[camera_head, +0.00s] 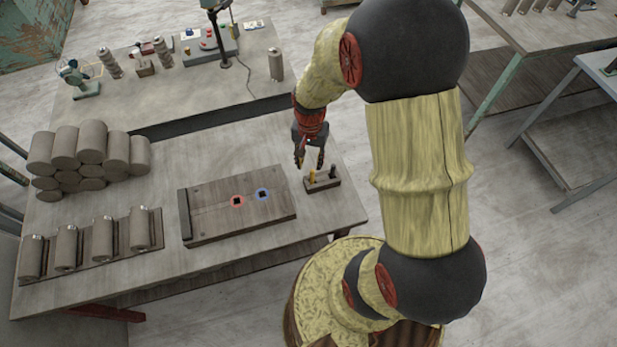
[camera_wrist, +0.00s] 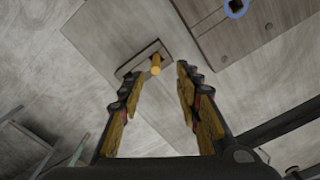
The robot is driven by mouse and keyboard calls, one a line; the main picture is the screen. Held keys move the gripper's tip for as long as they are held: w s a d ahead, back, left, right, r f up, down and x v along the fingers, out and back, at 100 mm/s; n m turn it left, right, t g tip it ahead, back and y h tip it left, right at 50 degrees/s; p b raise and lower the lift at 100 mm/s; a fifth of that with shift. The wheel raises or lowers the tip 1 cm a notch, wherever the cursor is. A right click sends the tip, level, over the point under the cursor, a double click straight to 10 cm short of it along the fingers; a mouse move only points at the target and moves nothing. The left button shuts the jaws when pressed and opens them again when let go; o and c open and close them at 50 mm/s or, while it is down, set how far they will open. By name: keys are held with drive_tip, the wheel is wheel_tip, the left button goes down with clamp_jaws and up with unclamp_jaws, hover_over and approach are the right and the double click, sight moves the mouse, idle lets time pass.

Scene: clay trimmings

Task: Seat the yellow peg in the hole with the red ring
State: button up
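The yellow peg (camera_head: 312,177) stands upright in a small grey holder (camera_head: 322,186) near the table's right edge. A dark peg (camera_head: 332,171) stands at the holder's other end. The red ring (camera_head: 237,202) surrounds a dark hole in the wooden board (camera_head: 215,222), left of the holder. My gripper (camera_head: 309,162) is open and empty above the holder. In the wrist view the yellow peg (camera_wrist: 155,70) shows beyond and between the parted fingers of my gripper (camera_wrist: 158,85), apart from both.
A blue ring (camera_head: 263,194) marks a second hole beside the red one; it also shows in the wrist view (camera_wrist: 236,9). Stacked clay cylinders (camera_head: 92,143) and a rack of several cylinders (camera_head: 103,238) stand at the left. The table around the holder is clear.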

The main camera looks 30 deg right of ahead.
sight(312, 171)
drive_tip(key=shift+s+d+f+b, duration=0.15)
drive_tip(key=shift+f+b, duration=0.3)
drive_tip(key=shift+f, duration=1.5)
drive_tip(key=shift+d+f+b, duration=0.2)
drive_tip(key=shift+f+b, duration=0.25)
drive_tip(key=shift+f, duration=1.5)
drive_tip(key=c, duration=0.3)
clamp_jaws()
